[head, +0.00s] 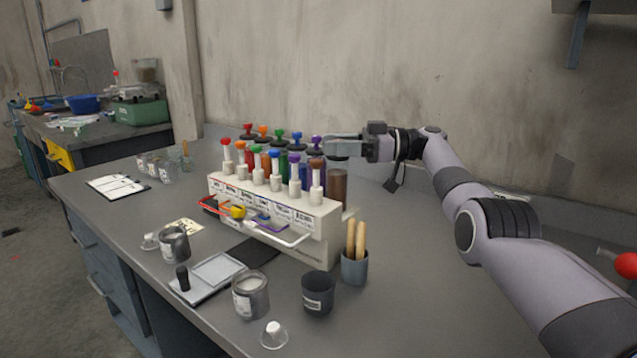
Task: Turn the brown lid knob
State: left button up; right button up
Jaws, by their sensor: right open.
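A dispenser rack (270,205) on the bench holds a front row of white pumps with coloured tops. Behind it stands a row of coloured jars with dark lids and coloured knobs. The brown jar (337,188) is at the right end of that row. Its lid knob cannot be made out behind my fingers. My right gripper (335,147) reaches in from the right, fingers pointing left, at the height of the brown jar's lid. It is open; whether it touches the knob cannot be told. A brown pump top (317,164) is in front. My left gripper is out of view.
The purple-knobbed jar stands close left of my fingers; its knob (317,142) nearly meets them. A cup with wooden sticks (354,266), a dark cup (318,292) and a paint can (250,295) stand in front. The bench right of the rack is mostly clear.

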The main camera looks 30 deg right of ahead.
jog(key=shift+m+t+h+b, duration=0.35)
jog(key=shift+m+t+h, duration=0.2)
jog(key=shift+t, duration=0.25)
jog(key=shift+m+t+h, duration=0.55)
jog(key=shift+m+t, duration=0.1)
jog(key=shift+t, duration=0.05)
jog(key=shift+t, duration=0.3)
